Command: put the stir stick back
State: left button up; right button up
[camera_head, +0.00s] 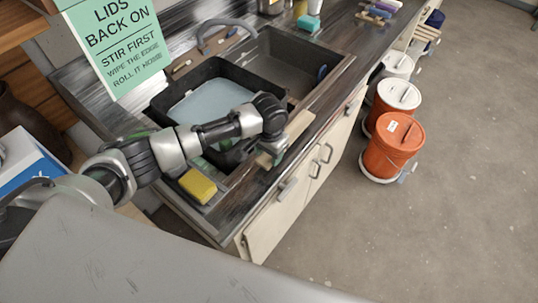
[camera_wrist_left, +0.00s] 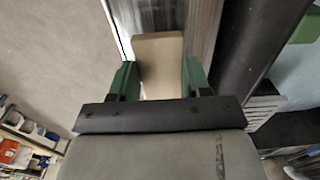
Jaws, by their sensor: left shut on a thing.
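The stir stick (camera_head: 298,126) is a flat, pale wooden piece at the counter's front edge, beside the black tub. My left gripper (camera_head: 268,158) is shut on it, over the front edge of the counter. In the left wrist view, the pale stick (camera_wrist_left: 158,62) sits between the green fingers of my left gripper (camera_wrist_left: 160,80). The wrist hides part of the stick in the head view. I cannot tell whether the stick touches the counter. My right gripper is not in view.
A black tub (camera_head: 162,109) with pale blue contents sits beside the sink basin (camera_head: 290,62). A yellow sponge (camera_head: 198,186) lies at the near counter end. An orange bucket (camera_head: 393,150) and other lidded buckets stand on the floor at right. A green sign (camera_head: 115,45) hangs behind.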

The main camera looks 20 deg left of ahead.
pick_arm(q)
notch_tip(320, 180, down, 2)
jog(key=shift+f+p, duration=0.2)
jog(key=shift+p, duration=0.1)
jog(key=shift+f, duration=0.35)
jog(key=o, duration=1.1)
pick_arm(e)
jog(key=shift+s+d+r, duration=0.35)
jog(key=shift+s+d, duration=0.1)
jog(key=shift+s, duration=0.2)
pick_arm(q)
jog(key=shift+r, duration=0.4)
notch_tip(320, 180, up, 10)
jog(key=b, duration=0.2)
jog(key=shift+r+b, duration=0.15)
jog(key=shift+b, duration=0.2)
jog(key=shift+r, duration=0.45)
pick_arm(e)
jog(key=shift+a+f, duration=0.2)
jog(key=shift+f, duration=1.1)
